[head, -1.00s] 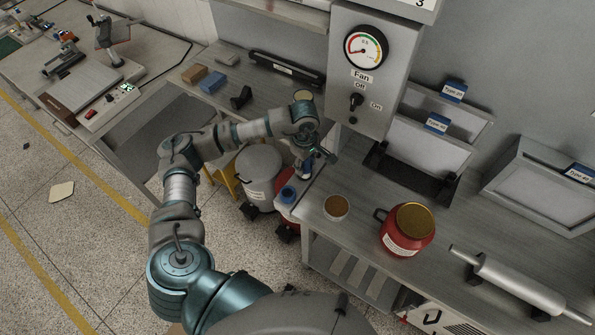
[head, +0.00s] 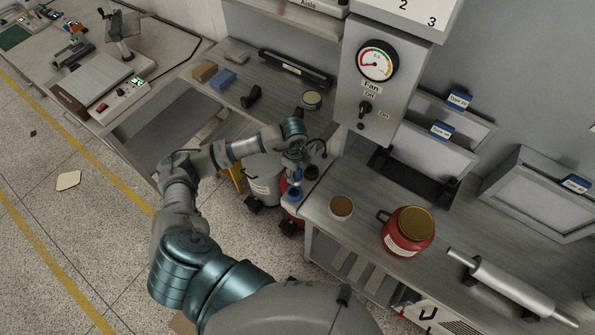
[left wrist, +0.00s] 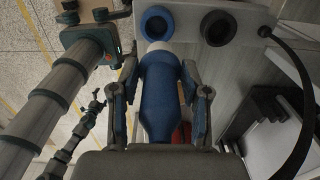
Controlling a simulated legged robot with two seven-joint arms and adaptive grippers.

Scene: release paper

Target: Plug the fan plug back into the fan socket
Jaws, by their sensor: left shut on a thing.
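My left gripper (left wrist: 160,95) is shut on the blue fan plug (left wrist: 163,95), with one finger on each side. The plug's pale tip points at a blue ring-shaped socket (left wrist: 157,10) at the top of the left wrist view. The tip overlaps the ring's near edge; I cannot tell whether they touch. A black ring socket (left wrist: 218,28) sits to the right on the same pale panel. In the head view my left gripper (head: 299,172) is over the bench's left corner, close to the blue socket (head: 295,193). My right gripper is not in view.
A black cable (left wrist: 298,85) curves down the right of the left wrist view. The fan switch box (head: 372,90) stands behind the bench. A round tin (head: 341,207) and a red jar (head: 407,238) stand to the right. A grey drum (head: 264,185) is at left.

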